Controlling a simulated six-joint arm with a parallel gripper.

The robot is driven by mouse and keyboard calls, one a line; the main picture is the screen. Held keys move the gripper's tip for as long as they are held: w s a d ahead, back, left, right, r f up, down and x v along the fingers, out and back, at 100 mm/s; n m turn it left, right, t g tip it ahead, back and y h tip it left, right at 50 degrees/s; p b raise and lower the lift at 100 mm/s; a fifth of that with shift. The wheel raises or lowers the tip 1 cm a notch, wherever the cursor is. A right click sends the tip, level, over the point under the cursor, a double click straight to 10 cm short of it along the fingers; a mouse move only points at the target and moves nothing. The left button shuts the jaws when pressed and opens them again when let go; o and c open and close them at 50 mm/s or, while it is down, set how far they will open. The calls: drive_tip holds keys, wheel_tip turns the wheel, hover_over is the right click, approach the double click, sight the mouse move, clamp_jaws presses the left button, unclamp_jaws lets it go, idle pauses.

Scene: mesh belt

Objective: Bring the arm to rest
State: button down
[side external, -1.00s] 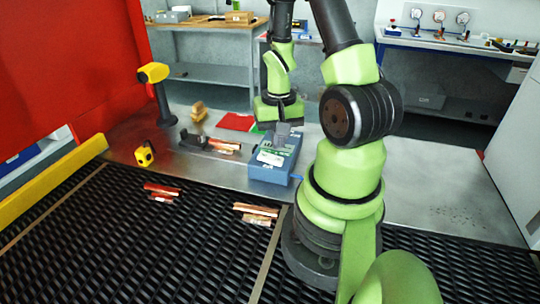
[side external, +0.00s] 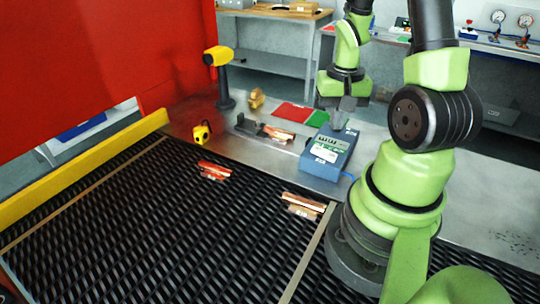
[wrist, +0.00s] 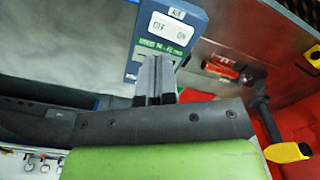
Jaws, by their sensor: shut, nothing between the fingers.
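My gripper (side external: 339,120) hangs fingers-down at the far end of the green arm, over the back end of a blue device (side external: 320,170) with a white label. In the wrist view the fingers of my gripper (wrist: 154,62) are together with nothing between them. I cannot tell the height of the fingertips above the device.
Copper-coloured strips lie on the black mesh belt (side external: 150,220), in two groups (side external: 214,170) (side external: 303,203). More strips sit by a dark holder (side external: 246,124). Behind are a yellow-headed scanner on a stand (side external: 218,58), a small yellow device (side external: 202,132) and a red mat (side external: 292,112).

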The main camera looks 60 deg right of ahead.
drive_tip(key=w+a+r+n+t, duration=0.3)
drive_tip(key=w+a+r+n, duration=0.15)
drive_tip(key=a+r, duration=0.5)
drive_tip(key=s+a+r+n+t+y, duration=0.2)
drive_tip(key=s+a+r+n+t, duration=0.1)
drive_tip(key=a+r, duration=0.6)
drive_tip(key=shift+s+t, duration=0.6)
drive_tip(key=shift+s, duration=0.2)
